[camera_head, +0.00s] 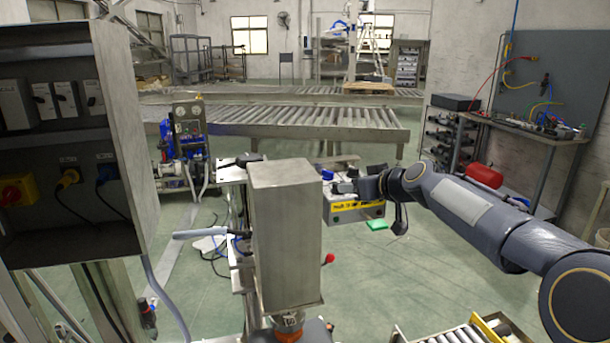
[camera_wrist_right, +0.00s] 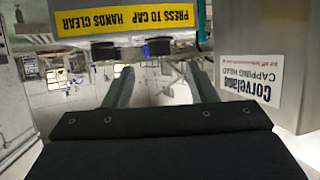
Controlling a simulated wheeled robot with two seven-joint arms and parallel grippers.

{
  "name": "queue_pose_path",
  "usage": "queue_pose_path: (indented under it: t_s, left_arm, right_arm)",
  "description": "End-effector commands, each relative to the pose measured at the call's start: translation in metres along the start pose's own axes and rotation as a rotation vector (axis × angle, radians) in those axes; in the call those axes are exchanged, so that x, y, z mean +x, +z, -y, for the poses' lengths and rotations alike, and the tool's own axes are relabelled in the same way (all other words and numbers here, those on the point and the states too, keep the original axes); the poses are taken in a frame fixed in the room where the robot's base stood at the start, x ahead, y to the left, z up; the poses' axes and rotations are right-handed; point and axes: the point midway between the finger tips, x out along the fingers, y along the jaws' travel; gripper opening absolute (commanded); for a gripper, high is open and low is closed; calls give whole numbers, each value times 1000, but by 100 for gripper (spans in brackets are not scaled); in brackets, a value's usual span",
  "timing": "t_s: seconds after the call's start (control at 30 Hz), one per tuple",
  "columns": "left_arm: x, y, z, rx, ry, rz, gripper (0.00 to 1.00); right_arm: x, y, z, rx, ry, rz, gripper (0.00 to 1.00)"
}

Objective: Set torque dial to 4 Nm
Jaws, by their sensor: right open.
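A grey control box (camera_head: 345,212) with a yellow warning strip (camera_head: 357,205) stands behind the tall metal housing. In the right wrist view the picture is upside down, and the strip (camera_wrist_right: 128,18) reads "PRESS TO CAP HANDS CLEAR". I cannot tell whether either is the torque dial, and no scale is readable. My right gripper (camera_head: 338,187) is over the box; its two fingers (camera_wrist_right: 160,72) are apart with nothing between them. Contact is unclear. My left gripper is not in view.
The tall metal housing (camera_head: 285,235) stands close to the left of my right gripper. A "Corvelane capping head" label (camera_wrist_right: 264,80) shows on a metal housing in the wrist view. An electrical cabinet (camera_head: 118,130) fills the left; a tool bench (camera_head: 540,140) stands right.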

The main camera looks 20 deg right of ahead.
Motion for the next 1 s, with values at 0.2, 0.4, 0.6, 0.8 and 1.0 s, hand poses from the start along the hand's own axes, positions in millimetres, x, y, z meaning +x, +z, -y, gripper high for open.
queue_pose_path:
  t_s: [0.2, 0.4, 0.6, 0.8, 1.0]
  left_arm:
    - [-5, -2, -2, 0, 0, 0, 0]
    - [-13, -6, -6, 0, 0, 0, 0]
    - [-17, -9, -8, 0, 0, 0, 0]
    - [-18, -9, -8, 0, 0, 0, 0]
    - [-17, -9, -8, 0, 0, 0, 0]
  right_arm:
    - [22, -5, -5, -10, 7, -9, 52]
    - [55, -5, -4, -9, 6, -7, 52]
    - [77, -5, -5, -9, 7, -9, 52]
    - [83, -4, -5, -9, 8, -10, 52]
    - [82, -4, -5, -9, 8, -10, 45]
